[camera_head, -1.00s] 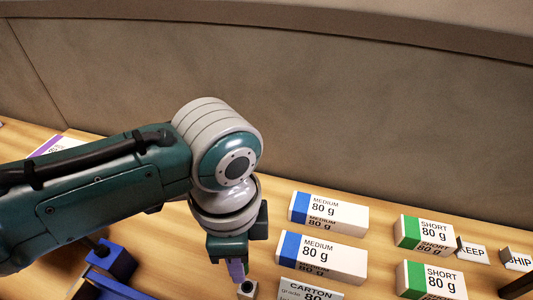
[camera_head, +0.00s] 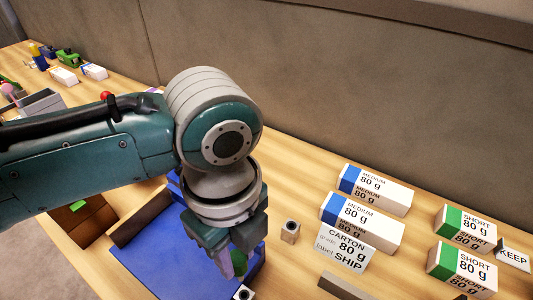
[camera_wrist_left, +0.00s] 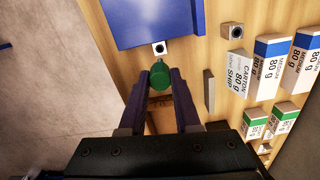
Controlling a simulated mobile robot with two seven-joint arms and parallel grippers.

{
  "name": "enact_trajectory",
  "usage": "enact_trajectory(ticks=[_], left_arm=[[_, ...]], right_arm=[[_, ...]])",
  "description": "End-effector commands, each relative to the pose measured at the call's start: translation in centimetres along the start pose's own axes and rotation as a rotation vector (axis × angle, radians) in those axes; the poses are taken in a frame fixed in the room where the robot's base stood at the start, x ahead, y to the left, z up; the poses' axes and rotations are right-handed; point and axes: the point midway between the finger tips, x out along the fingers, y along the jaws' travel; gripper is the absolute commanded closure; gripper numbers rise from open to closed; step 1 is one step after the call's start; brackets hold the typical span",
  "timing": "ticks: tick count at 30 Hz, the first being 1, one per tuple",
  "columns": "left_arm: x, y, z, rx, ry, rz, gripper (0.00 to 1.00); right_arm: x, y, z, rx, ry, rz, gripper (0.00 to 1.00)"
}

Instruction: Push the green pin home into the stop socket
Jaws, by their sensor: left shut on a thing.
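My left gripper (camera_head: 234,264) comes down in the middle of the head view over the right side of the blue tray. In the left wrist view its purple fingers (camera_wrist_left: 160,84) are shut on the green pin (camera_wrist_left: 159,76). I cannot tell which is the stop socket.
The blue tray (camera_head: 150,266) lies left of the gripper. A carton card (camera_head: 345,248), white-and-blue reams (camera_head: 361,222) and white-and-green reams (camera_head: 462,265) stand to the right. A brown bar (camera_head: 345,287) lies in front of the card. A wall runs along the back.

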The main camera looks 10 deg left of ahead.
Motion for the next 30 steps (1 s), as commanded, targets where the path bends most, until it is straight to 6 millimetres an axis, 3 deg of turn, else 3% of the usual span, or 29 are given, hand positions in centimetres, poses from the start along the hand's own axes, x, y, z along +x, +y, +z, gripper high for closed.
enact_trajectory(ticks=[2, 18, 30], left_arm=[[-0.2, 0.0, 0.0, 0.001, 0.0, 0.001, 1.0], [5.2, 0.0, 0.0, 0.0, 0.0, 0.0, 1.0], [5.8, 0.0, 0.0, 0.0, 0.0, 0.0, 1.0]], right_arm=[[-0.5, 0.0, -0.2, 0.001, 0.001, 0.0, 0.5], [3.7, -0.3, 1.1, 0.007, 0.002, -0.006, 0.5], [4.0, -0.4, 1.2, 0.007, 0.001, -0.006, 0.5]])
